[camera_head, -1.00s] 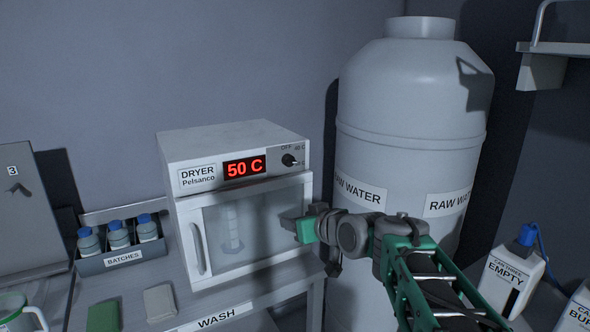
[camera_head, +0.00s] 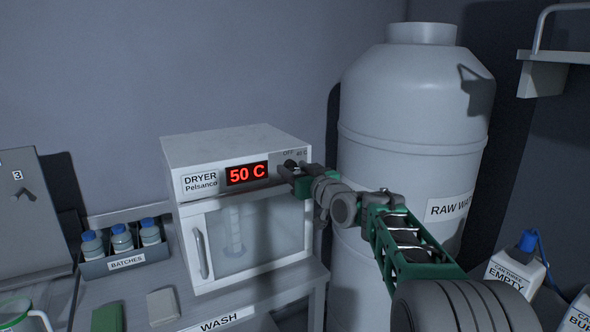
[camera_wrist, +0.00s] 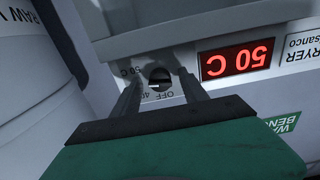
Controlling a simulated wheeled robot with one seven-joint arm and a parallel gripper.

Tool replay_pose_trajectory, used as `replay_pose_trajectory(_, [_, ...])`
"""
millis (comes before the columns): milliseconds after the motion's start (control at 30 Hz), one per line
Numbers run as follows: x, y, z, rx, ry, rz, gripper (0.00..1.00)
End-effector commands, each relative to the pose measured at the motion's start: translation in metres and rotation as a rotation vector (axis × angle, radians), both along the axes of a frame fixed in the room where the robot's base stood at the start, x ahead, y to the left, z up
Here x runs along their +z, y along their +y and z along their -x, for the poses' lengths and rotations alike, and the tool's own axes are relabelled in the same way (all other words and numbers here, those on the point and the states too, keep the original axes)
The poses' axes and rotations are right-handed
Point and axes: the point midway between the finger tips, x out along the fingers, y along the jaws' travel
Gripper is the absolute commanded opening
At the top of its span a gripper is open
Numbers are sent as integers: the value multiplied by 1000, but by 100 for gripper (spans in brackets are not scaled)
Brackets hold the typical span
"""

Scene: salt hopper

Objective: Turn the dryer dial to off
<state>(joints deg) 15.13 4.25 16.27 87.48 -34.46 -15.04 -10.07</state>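The white dryer (camera_head: 240,145) stands on the bench with a red display (camera_head: 247,173) reading 50 C. Its black dial (camera_head: 291,164) is at the upper right of the front panel, partly hidden by my gripper (camera_head: 287,173) in the head view. In the wrist view, which is upside down, the dial (camera_wrist: 160,77) sits between the two fingertips of my gripper (camera_wrist: 160,84). The fingers are apart, one on each side of the dial, with visible gaps. OFF and 50 C labels show around the dial; its exact pointer direction is hard to tell.
A large raw water tank (camera_head: 415,110) stands right of the dryer. The dryer door (camera_head: 250,235) is closed on a cylinder. A batches rack (camera_head: 110,263) with blue-capped bottles is at left. An EMPTY can (camera_head: 515,268) is at lower right.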

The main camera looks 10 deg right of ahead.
Motion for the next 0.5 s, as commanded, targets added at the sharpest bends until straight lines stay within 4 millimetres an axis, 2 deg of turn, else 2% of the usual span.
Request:
replay_pose_trajectory(67, [0, 0, 0, 0, 0, 0, 44])
replay_pose_trajectory(500, [0, 0, 0, 0, 1, 0, 8])
